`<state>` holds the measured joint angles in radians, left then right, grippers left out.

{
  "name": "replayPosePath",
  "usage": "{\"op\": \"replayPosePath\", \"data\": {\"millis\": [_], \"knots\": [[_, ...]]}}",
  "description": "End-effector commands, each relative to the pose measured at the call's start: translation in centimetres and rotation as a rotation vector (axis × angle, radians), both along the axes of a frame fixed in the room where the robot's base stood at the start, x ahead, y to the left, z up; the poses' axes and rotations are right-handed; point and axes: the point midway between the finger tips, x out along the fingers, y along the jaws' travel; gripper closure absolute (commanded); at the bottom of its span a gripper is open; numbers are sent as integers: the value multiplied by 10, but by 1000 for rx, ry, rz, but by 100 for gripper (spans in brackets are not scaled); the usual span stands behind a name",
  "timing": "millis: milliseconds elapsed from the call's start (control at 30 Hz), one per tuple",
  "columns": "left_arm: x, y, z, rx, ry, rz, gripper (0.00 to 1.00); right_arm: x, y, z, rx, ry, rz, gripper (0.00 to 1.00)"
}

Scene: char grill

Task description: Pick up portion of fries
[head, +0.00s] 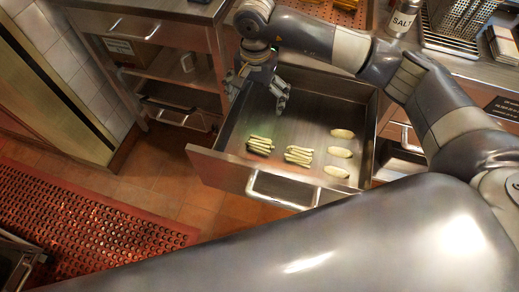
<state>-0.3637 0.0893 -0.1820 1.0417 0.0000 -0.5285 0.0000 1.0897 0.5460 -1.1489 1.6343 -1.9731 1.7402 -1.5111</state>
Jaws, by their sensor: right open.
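Two small portions of pale fries lie on the floor of an open metal drawer (225,167): the left portion of fries (260,145) and the right portion of fries (299,155). My right gripper (258,97) is open and empty at the drawer's back left, pointing down. It is behind and apart from the left portion. My right arm reaches in from the right, over the drawer's back. My left gripper is not in view.
Several pale oval pieces (338,153) lie in a column at the drawer's right side. A salt shaker (402,18) and a metal rack (462,22) stand on the counter behind. A red perforated mat (75,220) covers floor at left.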

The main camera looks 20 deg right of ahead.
Motion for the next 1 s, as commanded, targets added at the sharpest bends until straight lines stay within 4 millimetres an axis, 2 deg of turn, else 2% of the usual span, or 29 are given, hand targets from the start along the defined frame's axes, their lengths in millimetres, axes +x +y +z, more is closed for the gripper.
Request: {"op": "replayPosePath", "data": {"millis": [33, 100, 300, 667, 900, 1000], "knots": [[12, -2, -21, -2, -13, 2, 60, 0, 0, -31, 0, 1, 0, 2], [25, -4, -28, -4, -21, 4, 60, 0, 0, -52, 0, 1, 0, 2], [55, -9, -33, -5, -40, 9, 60, 0, 0, -95, 0, 0, 0, 2], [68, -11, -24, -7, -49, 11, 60, -1, 0, -119, 1, 2, 0, 2], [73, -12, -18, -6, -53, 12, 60, -1, -1, -156, 0, 3, -1, 2], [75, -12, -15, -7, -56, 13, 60, -1, -1, -166, 1, 3, 0, 2]]}}
